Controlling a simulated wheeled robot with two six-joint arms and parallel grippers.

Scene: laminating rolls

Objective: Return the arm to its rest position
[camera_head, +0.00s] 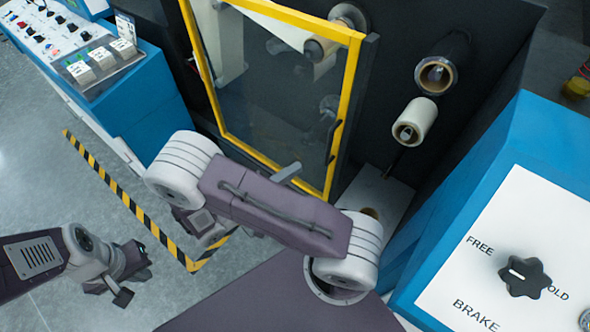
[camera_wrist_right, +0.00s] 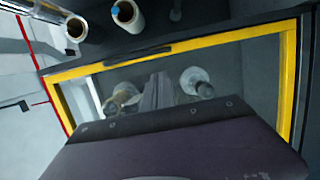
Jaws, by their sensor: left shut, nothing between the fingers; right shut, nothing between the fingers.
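My left gripper (camera_head: 122,290) is at the lower left of the head view, over the grey floor. It is shut and empty, apart from everything around it. My right arm (camera_head: 275,205) is folded across the middle of the head view, in front of the yellow-framed glass door. Its gripper is mostly hidden behind the purple link; only a small grey part (camera_head: 287,172) shows above it, with nothing held. In the right wrist view a purple part of my arm (camera_wrist_right: 180,150) fills the bottom, with the yellow door frame (camera_wrist_right: 170,52) close beyond it.
Two rolls (camera_head: 436,75) (camera_head: 415,122) stick out right of the door. A blue panel with a black FREE/HOLD brake knob (camera_head: 525,277) stands at the right. A blue control console (camera_head: 110,75) is at the upper left. A striped line (camera_head: 125,195) marks the open floor.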

